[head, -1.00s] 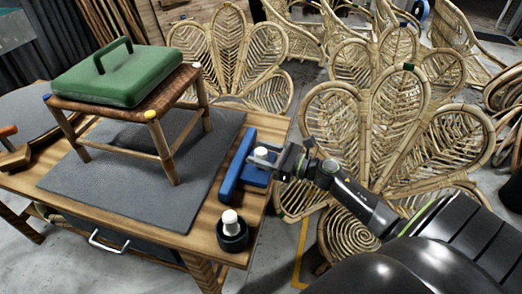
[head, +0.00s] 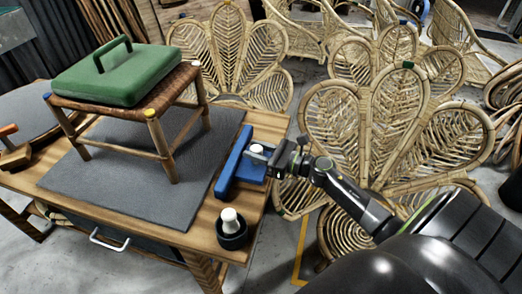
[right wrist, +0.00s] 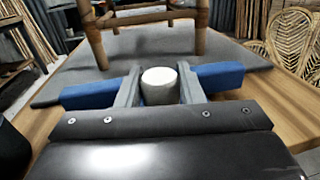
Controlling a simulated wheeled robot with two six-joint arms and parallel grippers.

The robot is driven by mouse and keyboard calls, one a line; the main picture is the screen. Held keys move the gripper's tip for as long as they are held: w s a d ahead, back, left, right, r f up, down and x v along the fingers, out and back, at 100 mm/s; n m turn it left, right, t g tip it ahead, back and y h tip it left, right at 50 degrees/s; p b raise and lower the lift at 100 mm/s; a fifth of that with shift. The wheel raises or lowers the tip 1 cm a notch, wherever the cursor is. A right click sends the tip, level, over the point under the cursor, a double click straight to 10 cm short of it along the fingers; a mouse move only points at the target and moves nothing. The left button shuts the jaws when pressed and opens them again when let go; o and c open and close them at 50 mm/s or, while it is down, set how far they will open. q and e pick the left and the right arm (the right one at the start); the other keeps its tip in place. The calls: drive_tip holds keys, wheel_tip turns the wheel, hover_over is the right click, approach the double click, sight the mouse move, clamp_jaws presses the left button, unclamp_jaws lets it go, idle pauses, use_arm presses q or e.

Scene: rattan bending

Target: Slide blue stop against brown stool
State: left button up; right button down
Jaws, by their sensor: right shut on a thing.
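The blue stop (head: 234,160) is a long bar with a short base and a pale knob (head: 256,150), near the right edge of the table. My right gripper (head: 261,154) is shut on this knob. In the right wrist view the fingers (right wrist: 158,92) stand on both sides of the knob (right wrist: 159,82), with the blue bar (right wrist: 219,75) behind. The brown stool (head: 157,134) stands upright on the grey mat, left of the stop. A gap of mat lies between the bar and the stool legs. My left gripper is out of view.
A green handled block (head: 125,78) rests on the stool seat. A black cup with a white-topped thing (head: 232,232) stands on the wooden table (head: 200,218) near the stop. The grey mat (head: 125,190) is clear between stop and stool. Rattan chair backs (head: 390,140) stand beyond.

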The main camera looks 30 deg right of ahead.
drive_tip(key=x, duration=0.4)
drive_tip(key=a+x, duration=0.1)
drive_tip(key=x, duration=0.3)
drive_tip(key=s+a+x, duration=0.1)
drive_tip(key=x, duration=0.3)
drive_tip(key=shift+w, duration=0.1)
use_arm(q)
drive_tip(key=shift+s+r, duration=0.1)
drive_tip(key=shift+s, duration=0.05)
use_arm(e)
drive_tip(key=c, duration=1)
unclamp_jaws()
drive_tip(key=b+v, duration=0.4)
drive_tip(key=v, duration=1.3)
drive_tip(key=shift+w+f, duration=0.1)
drive_tip(key=shift+s+d, duration=0.15)
drive_tip(key=shift+s, duration=0.05)
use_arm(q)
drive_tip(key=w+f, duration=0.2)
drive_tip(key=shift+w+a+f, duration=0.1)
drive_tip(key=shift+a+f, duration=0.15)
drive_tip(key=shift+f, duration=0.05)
